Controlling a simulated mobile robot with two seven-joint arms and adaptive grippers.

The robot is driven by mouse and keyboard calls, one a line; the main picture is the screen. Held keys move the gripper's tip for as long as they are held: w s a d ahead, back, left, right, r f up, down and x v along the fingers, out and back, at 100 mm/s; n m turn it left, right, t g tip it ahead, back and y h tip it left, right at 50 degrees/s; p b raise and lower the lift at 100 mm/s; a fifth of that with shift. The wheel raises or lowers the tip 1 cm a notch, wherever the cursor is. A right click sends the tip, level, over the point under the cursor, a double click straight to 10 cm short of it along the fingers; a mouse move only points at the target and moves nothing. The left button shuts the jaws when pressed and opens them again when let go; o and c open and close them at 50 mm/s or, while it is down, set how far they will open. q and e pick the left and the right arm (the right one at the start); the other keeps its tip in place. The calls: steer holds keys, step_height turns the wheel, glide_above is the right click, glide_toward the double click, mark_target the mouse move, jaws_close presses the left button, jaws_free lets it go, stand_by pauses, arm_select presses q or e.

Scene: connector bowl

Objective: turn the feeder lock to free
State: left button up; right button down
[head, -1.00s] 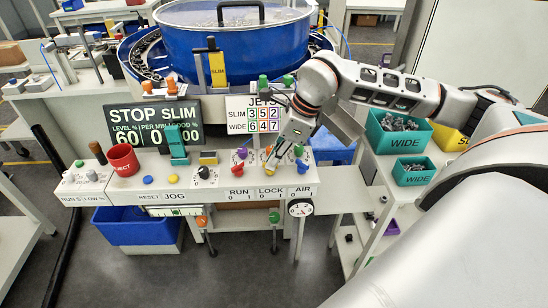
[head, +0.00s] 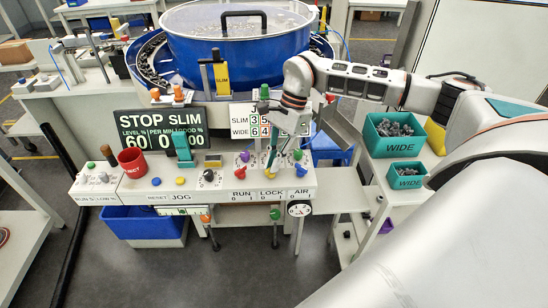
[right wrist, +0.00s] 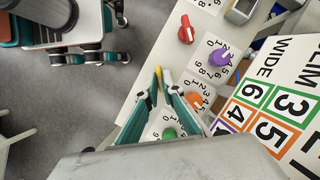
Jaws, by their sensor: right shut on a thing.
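The feeder lock is the yellow knob above the LOCK label (head: 271,192) on the white control panel (head: 215,186). My right gripper (head: 271,168) reaches down to it from above. In the right wrist view its two teal fingers are close together, shut on the yellow lock knob (right wrist: 158,73), of which only a small part shows. The fingers hide the knob's pointer, so its setting cannot be read.
Close by are a red RUN knob (right wrist: 186,29), a purple knob (right wrist: 221,57), an orange knob (right wrist: 197,99) and a green knob (right wrist: 170,133). A red cup (head: 132,162) stands at the panel's left. The blue bowl (head: 240,50) and jets sign (head: 244,120) are behind.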

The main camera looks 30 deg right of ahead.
steer(key=shift+w+r+n, duration=0.1)
steer(key=shift+w+n, duration=0.05)
steer(key=shift+n, duration=0.35)
steer(key=c, duration=2.2)
jaws_free()
steer(key=v, duration=1.2)
steer(key=shift+w+a, duration=0.1)
